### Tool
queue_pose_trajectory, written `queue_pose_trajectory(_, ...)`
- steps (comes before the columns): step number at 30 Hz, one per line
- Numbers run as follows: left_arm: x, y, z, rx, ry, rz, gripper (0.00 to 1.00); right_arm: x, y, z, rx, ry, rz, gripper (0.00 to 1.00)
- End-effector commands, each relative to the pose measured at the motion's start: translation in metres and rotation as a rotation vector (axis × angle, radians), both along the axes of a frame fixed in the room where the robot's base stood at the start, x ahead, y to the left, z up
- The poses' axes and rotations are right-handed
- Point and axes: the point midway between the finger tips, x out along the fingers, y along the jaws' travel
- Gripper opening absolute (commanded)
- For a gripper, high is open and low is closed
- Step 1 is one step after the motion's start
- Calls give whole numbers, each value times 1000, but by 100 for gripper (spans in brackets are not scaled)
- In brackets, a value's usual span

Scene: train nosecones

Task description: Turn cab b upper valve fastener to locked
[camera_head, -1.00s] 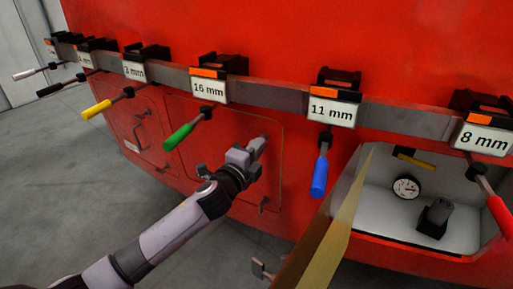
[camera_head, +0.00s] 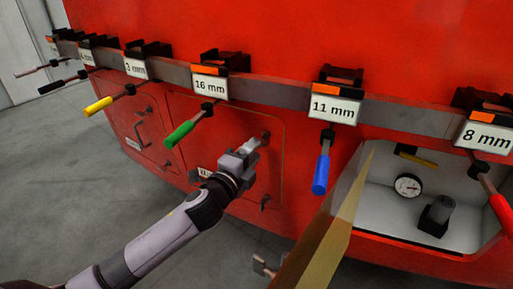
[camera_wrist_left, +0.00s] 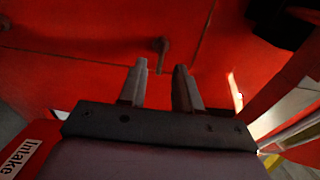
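The upper fastener (camera_head: 265,137) is a small dark handle near the top right of a closed red hatch panel (camera_head: 225,140) on the train nose. In the left wrist view the fastener (camera_wrist_left: 161,45) hangs roughly downward, just beyond and between the fingertips. My left gripper (camera_head: 249,148) is close in front of it in the head view. In the left wrist view its two fingers (camera_wrist_left: 161,68) are apart with nothing between them. A lower fastener (camera_head: 265,202) sits on the same panel. The panel's label is mostly hidden by my arm.
A rail (camera_head: 265,92) with size signs and coloured-handled tools runs above; the green (camera_head: 180,134) and blue (camera_head: 321,174) handles hang near my gripper. An open hatch door (camera_head: 325,240) sticks out to the right, beside a compartment with a gauge (camera_head: 408,185).

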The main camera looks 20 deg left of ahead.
Motion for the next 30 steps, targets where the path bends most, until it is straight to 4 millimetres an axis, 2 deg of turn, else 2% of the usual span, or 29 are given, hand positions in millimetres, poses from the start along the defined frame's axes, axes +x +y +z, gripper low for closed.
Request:
queue_pose_trajectory(3,-16,2,-1,1,1,-1,33,0,0,-2,0,0,0,43)
queue_pose_trajectory(9,-33,5,0,2,0,-1,33,0,0,-3,0,0,0,43)
queue_pose_trajectory(26,-37,6,0,0,1,0,33,0,0,-3,0,0,0,43)
queue_pose_trajectory(29,-41,5,-10,-37,28,-2,33,0,0,-3,0,0,0,43)
queue_pose_trajectory(30,-45,4,-19,-69,53,-2,33,0,0,-3,0,0,0,43)
